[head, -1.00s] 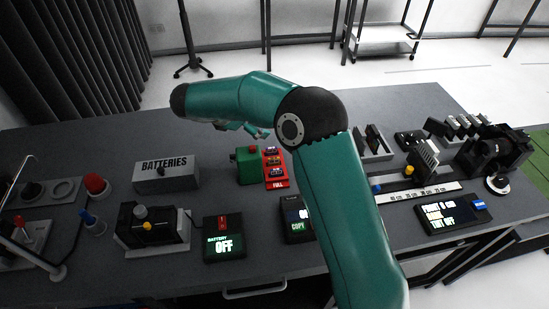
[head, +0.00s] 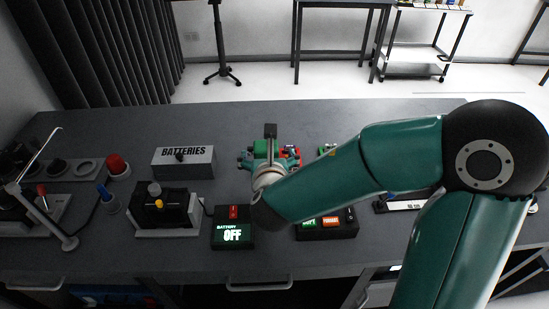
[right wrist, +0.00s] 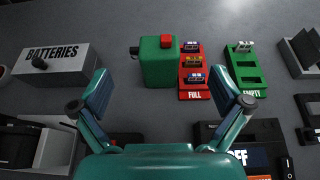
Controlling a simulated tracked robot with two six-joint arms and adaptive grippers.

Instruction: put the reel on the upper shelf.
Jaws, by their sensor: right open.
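I cannot make out a reel in either current view. A wheeled rack (head: 441,52) stands on the floor at the back right of the head view, with small items on its top level; I cannot tell if this is the shelf meant. My right gripper (head: 269,158) is over the middle of the bench. In the right wrist view its fingers (right wrist: 160,80) are spread wide with nothing between them, above and in front of a green box with a red button (right wrist: 160,62). My right arm hides the bench's right part. My left gripper is not in view.
A red FULL tray (right wrist: 195,94) holds several batteries beside a green EMPTY tray (right wrist: 251,92). A grey BATTERIES box (head: 184,172) stands left. A black device (head: 167,208) and a panel reading OFF (head: 232,240) stand nearer. The bench's back strip (head: 215,122) is clear.

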